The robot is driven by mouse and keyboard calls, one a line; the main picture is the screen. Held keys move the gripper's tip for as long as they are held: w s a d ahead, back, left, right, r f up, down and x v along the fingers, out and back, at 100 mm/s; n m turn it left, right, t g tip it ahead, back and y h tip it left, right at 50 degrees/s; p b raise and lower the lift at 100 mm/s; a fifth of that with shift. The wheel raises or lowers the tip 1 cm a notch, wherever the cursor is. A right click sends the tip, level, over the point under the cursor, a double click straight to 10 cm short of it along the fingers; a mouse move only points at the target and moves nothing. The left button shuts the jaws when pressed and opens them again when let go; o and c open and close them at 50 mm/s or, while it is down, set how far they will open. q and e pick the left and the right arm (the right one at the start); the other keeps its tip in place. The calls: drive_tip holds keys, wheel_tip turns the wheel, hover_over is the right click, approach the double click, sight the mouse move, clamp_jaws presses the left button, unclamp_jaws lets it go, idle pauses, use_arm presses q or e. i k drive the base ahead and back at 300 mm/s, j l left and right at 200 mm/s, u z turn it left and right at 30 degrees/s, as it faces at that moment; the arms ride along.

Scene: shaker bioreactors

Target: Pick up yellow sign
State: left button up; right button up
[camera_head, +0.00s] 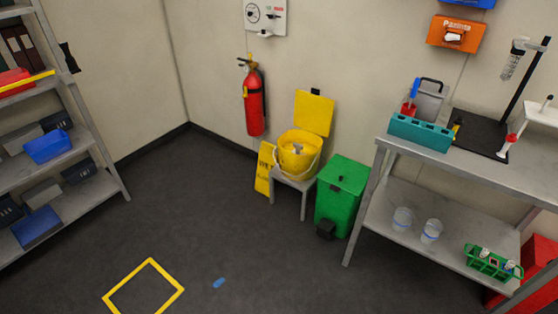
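The yellow sign (264,169) is a flat panel with dark marks on its face. It stands upright on the floor, leaning slightly, just left of a small grey stool (292,185). It is close to the back wall, and its right edge is near the stool. Neither of my grippers shows in the head view, so nothing is seen near the sign.
A yellow bucket (298,154) sits on the stool, with a green bin (340,190) to its right. A metal workbench (483,171) fills the right side and a shelf rack (97,154) the left. A yellow floor square (120,283) and blue item (218,283) lie on open floor.

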sight(266, 162)
drive_tip(key=i+j+z, duration=0.5)
drive_tip(key=i+j, duration=0.35)
drive_tip(key=i, duration=0.45)
drive_tip(key=i+j+z, duration=0.45)
drive_tip(key=i+j, duration=0.65)
drive_tip(key=j, duration=0.25)
